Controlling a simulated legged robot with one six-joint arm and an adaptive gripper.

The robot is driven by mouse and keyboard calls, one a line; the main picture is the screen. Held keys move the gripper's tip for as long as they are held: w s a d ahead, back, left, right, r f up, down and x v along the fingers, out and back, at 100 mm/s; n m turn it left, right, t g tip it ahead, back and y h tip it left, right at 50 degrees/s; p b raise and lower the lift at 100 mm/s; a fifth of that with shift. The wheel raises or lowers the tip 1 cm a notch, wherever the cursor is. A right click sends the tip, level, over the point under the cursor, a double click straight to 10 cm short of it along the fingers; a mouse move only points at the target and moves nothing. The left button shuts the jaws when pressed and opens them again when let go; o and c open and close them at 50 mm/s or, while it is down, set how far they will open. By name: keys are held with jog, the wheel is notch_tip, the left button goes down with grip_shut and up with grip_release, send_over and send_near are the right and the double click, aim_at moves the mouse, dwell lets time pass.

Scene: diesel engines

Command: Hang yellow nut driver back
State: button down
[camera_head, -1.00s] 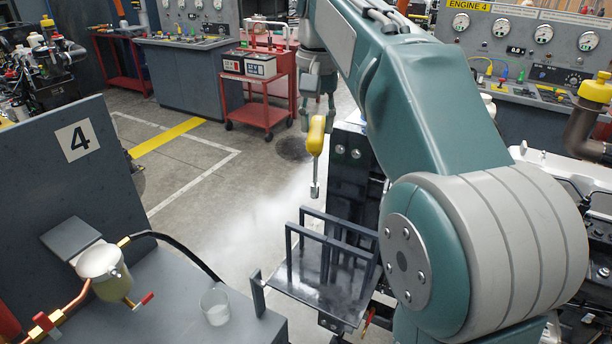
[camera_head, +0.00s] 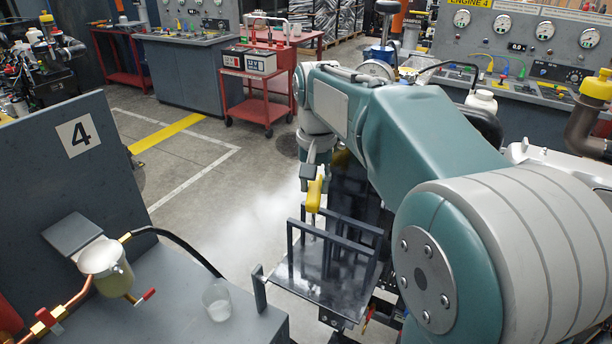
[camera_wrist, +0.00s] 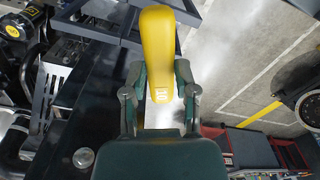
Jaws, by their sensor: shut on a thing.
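The yellow nut driver (camera_head: 315,194) hangs from my gripper (camera_head: 315,172) in the head view, handle up. Its lower end is at the height of the dark rack's upper bars, and I cannot tell if it touches them. In the wrist view the yellow handle (camera_wrist: 160,50) lies between the two fingers of my gripper (camera_wrist: 160,92), which are shut on it. The dark metal rack (camera_head: 308,272) has upright frames on a flat shelf. The nut driver's shaft is mostly hidden in the head view.
A grey bench (camera_head: 190,310) with a glass beaker (camera_head: 217,302) and a brass-fitted filter cup (camera_head: 105,268) stands at the lower left. A red cart (camera_head: 258,88) stands behind on open floor. Engine parts (camera_head: 590,150) crowd the right side.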

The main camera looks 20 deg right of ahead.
jog(key=shift+f, duration=2.85)
jog(key=shift+c, duration=1.5)
grip_release()
jog(key=r, duration=1.1)
jog(key=shift+s+a+r, duration=0.2)
jog(key=shift+s+r, duration=0.05)
jog(key=shift+r, duration=0.15)
jog(key=shift+s+r, duration=0.15)
jog(key=s+f+n+t, duration=0.2)
jog(key=s+f, duration=0.3)
jog(key=s, duration=0.5)
jog(key=s+f+n+t, duration=0.2)
jog(key=s+f, duration=0.4)
jog(key=s, duration=0.4)
jog(key=shift+n+t, duration=0.3)
jog(key=shift+t, duration=0.5)
